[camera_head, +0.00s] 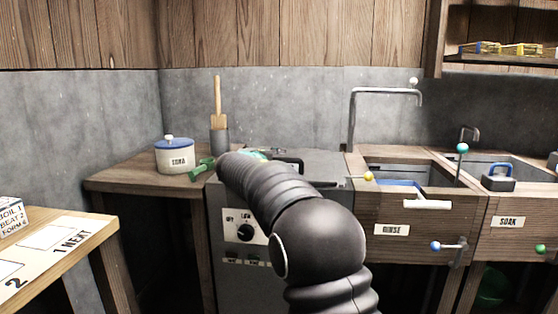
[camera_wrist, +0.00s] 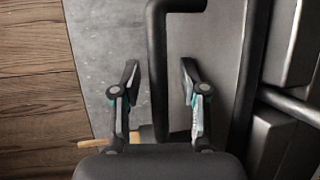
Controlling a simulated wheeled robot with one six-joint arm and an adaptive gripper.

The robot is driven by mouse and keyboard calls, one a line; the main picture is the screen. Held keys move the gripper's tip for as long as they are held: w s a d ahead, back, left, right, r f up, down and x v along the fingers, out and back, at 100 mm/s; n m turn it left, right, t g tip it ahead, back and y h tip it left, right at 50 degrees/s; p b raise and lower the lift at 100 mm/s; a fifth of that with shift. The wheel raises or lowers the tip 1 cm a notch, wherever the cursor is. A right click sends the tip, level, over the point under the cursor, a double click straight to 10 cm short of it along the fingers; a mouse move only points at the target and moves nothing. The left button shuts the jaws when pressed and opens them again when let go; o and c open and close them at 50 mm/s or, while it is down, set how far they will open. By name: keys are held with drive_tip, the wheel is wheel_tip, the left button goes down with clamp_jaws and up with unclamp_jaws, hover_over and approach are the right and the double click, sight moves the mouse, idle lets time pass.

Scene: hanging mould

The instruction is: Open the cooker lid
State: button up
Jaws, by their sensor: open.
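The cooker (camera_head: 238,268) is a grey metal box with a dial on its front, in the middle of the head view. Its flat grey lid (camera_head: 325,165) lies on top and looks closed. A black bar handle (camera_head: 292,162) shows on the lid just past my arm. In the wrist view the black handle (camera_wrist: 157,90) runs upright in the picture and bends right at the top. My gripper (camera_wrist: 160,70) is open, with one finger on each side of the bar. The bar is nearer the left finger, with a gap visible. In the head view my arm hides part of the cooker.
A blue-lidded SODA pot (camera_head: 176,158) and a grey jar with a wooden-handled tool (camera_head: 218,105) stand on the left counter. The RINSE sink (camera_head: 415,215), with a tall tap (camera_head: 352,115), adjoins the cooker at right. A labelled table (camera_head: 75,235) is at front left.

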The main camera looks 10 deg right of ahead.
drive_tip(key=shift+w+d, duration=0.1)
clamp_jaws()
drive_tip(key=shift+r, duration=0.15)
